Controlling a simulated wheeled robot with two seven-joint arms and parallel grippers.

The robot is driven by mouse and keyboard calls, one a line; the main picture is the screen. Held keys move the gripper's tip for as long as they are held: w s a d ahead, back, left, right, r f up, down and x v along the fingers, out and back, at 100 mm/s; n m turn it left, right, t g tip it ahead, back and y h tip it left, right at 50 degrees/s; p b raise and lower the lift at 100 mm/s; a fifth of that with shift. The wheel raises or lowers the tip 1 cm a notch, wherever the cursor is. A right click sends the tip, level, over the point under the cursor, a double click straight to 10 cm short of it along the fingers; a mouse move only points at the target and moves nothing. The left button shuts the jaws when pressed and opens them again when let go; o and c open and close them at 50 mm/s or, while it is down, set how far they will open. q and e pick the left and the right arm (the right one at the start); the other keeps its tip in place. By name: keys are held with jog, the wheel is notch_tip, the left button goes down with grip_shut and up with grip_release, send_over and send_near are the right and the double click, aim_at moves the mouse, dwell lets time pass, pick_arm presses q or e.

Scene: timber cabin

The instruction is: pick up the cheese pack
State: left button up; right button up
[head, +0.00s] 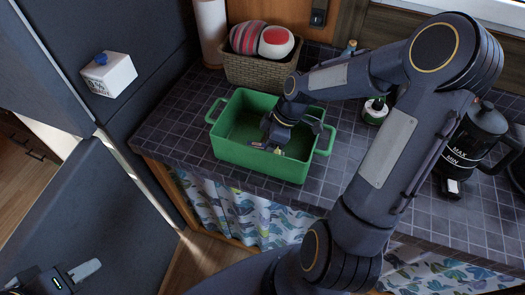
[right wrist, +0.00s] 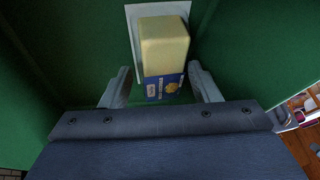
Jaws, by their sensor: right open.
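The cheese pack (right wrist: 165,45) is a pale yellow block with a blue label, seen in the right wrist view. It lies on a white backing inside the green crate (head: 238,157). A small yellowish bit of it seems to show in the head view under my right gripper (head: 275,146). In the right wrist view, the right gripper's fingers (right wrist: 160,72) are apart, one on each side of the pack's labelled end, with gaps showing. My left gripper (head: 80,272) is at the bottom left of the head view, away from the crate; only one finger shows clearly.
The green crate stands on a dark tiled counter (head: 175,125). Behind it is a wicker basket (head: 258,73) with striped and red-white items. A black jug (head: 474,140) stands at the right. A white milk carton (head: 108,75) is by the dark fridge at the left.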

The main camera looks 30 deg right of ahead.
jog(key=shift+a+f, duration=0.1)
jog(key=shift+f, duration=0.3)
jog(key=shift+c, duration=0.5)
jog(key=c, duration=0.7)
jog(key=shift+c, duration=0.4)
jog(key=shift+r, duration=0.1)
jog(key=shift+r, duration=0.35)
grip_shut()
notch_tip(320, 180, up, 17)
jog(key=shift+b, duration=0.35)
